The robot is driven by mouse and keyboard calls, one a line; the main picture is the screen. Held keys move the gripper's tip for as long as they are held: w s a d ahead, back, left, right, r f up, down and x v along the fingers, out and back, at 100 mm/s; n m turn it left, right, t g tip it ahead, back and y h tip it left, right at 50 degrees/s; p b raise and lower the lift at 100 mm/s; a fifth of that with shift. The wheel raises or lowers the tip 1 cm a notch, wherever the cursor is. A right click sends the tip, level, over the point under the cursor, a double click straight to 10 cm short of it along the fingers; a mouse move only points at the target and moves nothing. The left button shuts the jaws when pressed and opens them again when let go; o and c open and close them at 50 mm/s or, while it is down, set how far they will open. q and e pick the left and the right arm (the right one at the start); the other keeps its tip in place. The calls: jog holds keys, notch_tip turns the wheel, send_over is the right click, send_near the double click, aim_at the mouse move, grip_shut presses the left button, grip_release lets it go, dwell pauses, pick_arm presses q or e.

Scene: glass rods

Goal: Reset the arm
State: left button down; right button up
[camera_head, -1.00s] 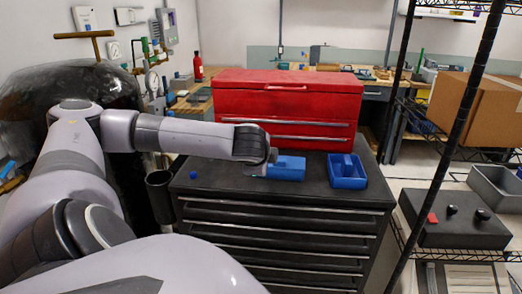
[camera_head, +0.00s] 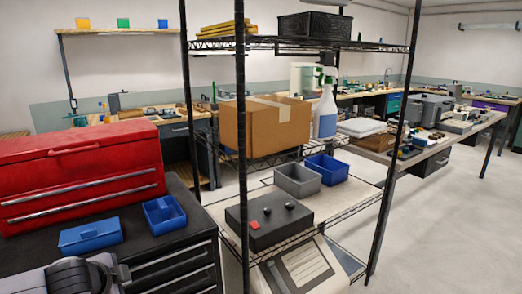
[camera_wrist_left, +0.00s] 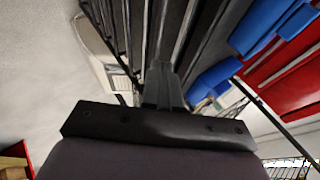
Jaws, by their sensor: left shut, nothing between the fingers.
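My left arm shows only as a grey and dark link at the bottom left of the head view; its fingers are not visible there. In the left wrist view, my left gripper (camera_wrist_left: 163,85) is shut, with its dark fingers together and nothing held. Beyond it are the dark drawer fronts of the black cabinet (camera_head: 178,262). My right gripper is in neither view.
Open floor lies at right.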

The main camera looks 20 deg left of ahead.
pick_arm(q)
jog(key=s+d+f+n+h, duration=0.1)
jog(key=s+d+f+h, duration=0.15)
jog(key=d+f, duration=0.45)
jog(key=s+d+f+n+h, duration=0.1)
jog(key=s+d+f+h, duration=0.15)
jog(key=d+f, duration=0.45)
jog(key=s+d+f+n+t, duration=0.2)
jog(key=s+d+f+n, duration=0.2)
jog(key=s+d, duration=0.4)
jog(key=shift+s+f+n, duration=0.2)
jog(key=shift+s+n, duration=0.6)
jog(key=shift+s, duration=0.4)
